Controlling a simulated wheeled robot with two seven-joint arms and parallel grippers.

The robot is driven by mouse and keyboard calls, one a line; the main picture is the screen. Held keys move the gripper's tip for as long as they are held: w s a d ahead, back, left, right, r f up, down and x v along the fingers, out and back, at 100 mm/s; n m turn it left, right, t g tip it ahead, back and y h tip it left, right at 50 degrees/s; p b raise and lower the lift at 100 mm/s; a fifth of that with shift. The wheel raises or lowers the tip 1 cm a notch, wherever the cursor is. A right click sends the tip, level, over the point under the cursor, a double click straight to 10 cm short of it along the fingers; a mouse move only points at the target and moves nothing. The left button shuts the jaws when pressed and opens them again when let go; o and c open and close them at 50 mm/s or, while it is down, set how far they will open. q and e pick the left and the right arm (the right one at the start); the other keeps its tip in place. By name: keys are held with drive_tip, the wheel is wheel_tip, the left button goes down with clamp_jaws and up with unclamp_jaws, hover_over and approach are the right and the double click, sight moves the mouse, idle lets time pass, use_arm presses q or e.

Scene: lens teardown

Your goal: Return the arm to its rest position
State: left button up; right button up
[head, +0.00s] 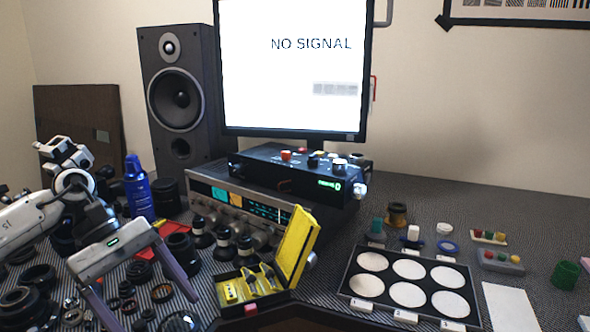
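My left arm comes in from the left edge. Its gripper (152,312) hangs over the lens parts at the lower left, with its two purple-grey fingers spread wide apart. The tip of the left finger runs to the bottom edge of the picture. Nothing shows clasped between the fingers; small dark rings (162,293) lie on the table behind the gap. My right arm and gripper are not in view.
Lens barrels (182,253) and rings crowd the table around my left gripper. An open yellow case (296,246), a blue bottle (138,188), a radio-like unit (235,205) and a speaker (180,100) stand near. A tray with white discs (408,258) lies right.

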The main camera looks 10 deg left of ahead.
use_arm(q)
drive_tip(key=d+r+n+t+h+p, duration=0.15)
drive_tip(key=d+n+t+h, duration=0.35)
drive_tip(key=d+n, duration=0.6)
drive_tip(key=d+n+t+h+p, duration=0.2)
drive_tip(key=d+n+t+h, duration=0.2)
drive_tip(key=d+n+h, duration=0.65)
drive_tip(key=a+f+n+t+y+p, duration=0.1)
drive_tip(key=a+f+n+t+y, duration=0.1)
drive_tip(key=f+n+t+y, duration=0.65)
drive_tip(key=a+f+n+t+y+p, duration=0.1)
drive_tip(key=a+f+n+y, duration=0.15)
drive_tip(key=n+y, duration=0.75)
drive_tip(key=s+a+f+n+g, duration=0.3)
drive_tip(key=s+f+n, duration=0.5)
drive_tip(key=s+a+f+n+g+y+p, duration=0.1)
drive_tip(key=s+a+f+n+g, duration=0.2)
drive_tip(key=s+f+n, duration=0.6)
drive_tip(key=shift+s+a+g+y+p, duration=0.2)
drive_tip(key=shift+g+y+p, duration=0.1)
drive_tip(key=shift+g, duration=0.45)
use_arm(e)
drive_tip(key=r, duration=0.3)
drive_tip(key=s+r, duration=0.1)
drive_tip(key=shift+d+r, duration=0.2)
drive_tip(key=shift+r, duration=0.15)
